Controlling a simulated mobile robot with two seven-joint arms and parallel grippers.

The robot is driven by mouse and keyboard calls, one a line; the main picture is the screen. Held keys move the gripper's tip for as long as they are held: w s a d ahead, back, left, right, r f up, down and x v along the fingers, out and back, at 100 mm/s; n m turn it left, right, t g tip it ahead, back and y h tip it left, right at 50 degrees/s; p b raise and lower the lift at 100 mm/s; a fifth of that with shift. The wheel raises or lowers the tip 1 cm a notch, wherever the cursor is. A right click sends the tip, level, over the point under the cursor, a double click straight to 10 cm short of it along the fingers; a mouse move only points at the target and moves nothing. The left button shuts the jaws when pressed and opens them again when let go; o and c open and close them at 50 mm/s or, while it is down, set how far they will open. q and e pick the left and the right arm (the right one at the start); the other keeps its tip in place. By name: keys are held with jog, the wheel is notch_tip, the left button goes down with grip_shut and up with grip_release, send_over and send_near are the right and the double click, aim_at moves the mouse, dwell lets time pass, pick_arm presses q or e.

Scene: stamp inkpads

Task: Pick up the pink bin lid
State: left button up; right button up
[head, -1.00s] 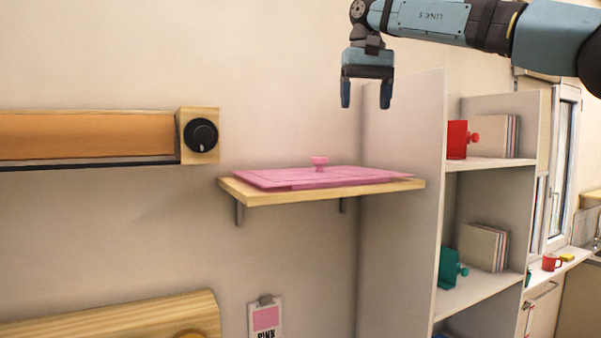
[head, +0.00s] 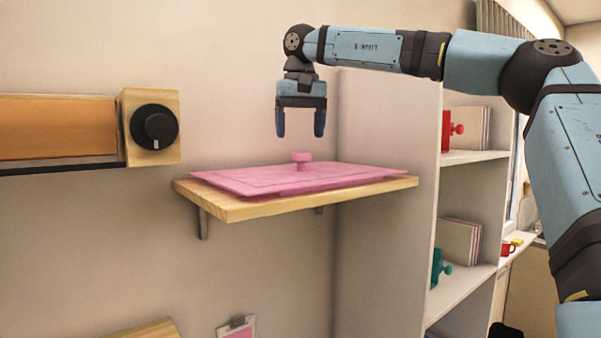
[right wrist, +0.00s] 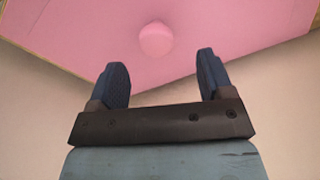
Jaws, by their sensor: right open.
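The pink bin lid (head: 345,178) lies flat on a small wooden wall shelf, with a round pink knob (head: 301,160) standing up from its top. My right gripper (head: 300,128) is open and empty, pointing down just above the knob in the head view. In the right wrist view, the lid (right wrist: 235,30) fills the top, and its knob (right wrist: 156,39) shows beyond the open fingertips (right wrist: 160,72), roughly centred between them. The fingers do not touch the knob. My left gripper is not in view.
The wooden shelf (head: 235,211) is held by metal brackets. A tall white shelving unit (head: 385,160) stands right beside it, with red and teal bookends (head: 439,268). At left, a wooden roller box with a black dial (head: 154,127) sticks out from the wall.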

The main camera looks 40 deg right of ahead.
aim_at(301, 154)
jog(key=shift+w+f, duration=0.25)
jog(key=shift+f, duration=0.35)
jog(key=f, duration=0.2)
jog(key=d+f+p, duration=0.1)
jog(key=f, duration=0.1)
jog(key=shift+s+p, duration=0.1)
jog(key=shift+p, duration=0.2)
jog(key=shift+w+f, duration=0.25)
jog(key=shift+f, duration=0.15)
jog(key=shift+s+r, duration=0.1)
jog(key=shift+s, duration=0.05)
jog(key=shift+c, duration=0.9)
jog(key=shift+a+r, duration=0.1)
jog(key=c, duration=1)
